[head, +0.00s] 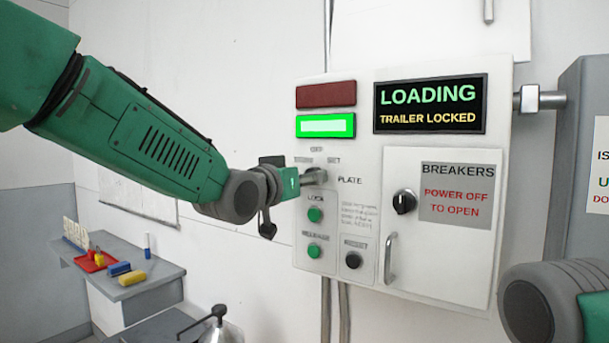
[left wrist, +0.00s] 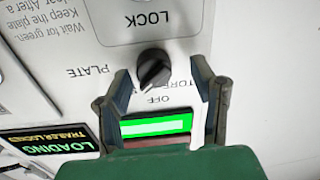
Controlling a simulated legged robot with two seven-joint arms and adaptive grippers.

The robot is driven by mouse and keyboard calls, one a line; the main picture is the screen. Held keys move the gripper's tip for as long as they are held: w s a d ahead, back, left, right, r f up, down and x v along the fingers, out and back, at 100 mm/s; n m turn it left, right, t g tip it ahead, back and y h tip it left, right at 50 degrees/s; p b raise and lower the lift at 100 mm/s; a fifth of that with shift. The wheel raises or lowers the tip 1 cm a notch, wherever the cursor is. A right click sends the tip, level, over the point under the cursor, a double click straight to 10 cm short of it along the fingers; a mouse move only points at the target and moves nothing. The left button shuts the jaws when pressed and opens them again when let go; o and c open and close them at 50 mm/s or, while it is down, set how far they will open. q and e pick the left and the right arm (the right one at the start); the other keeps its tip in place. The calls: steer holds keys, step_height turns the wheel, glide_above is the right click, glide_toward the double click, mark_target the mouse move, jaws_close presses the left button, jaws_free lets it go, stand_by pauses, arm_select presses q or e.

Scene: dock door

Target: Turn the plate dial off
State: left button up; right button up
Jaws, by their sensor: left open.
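The plate dial is a small black knob (left wrist: 154,68) on the white control panel, beside the word PLATE and above the OFF label in the upside-down left wrist view. Its ridge is slanted in that view, and I cannot tell for sure which label it points to. My left gripper (left wrist: 160,74) is open, with one finger on each side of the knob and a gap to both. My right gripper is out of view.
The panel has a lit green lamp (head: 325,126), a dark red lamp (head: 326,95), a LOADING screen (head: 430,103), green buttons (head: 315,214), a black button (head: 353,260) and a breaker door (head: 450,260) with its own knob (head: 404,201). A bench (head: 135,280) stands at lower left.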

arm_select(q)
steer(key=shift+w+d, duration=0.1)
steer(key=shift+d, duration=0.55)
steer(key=c, duration=1.1)
steer(key=shift+w+a+f, duration=0.1)
steer(key=shift+a, duration=0.1)
steer(key=shift+n, duration=0.3)
steer(key=n, duration=0.3)
steer(key=shift+n+p, duration=0.3)
steer(key=n, duration=0.5)
steer(key=shift+g, duration=0.3)
steer(key=shift+n, duration=0.3)
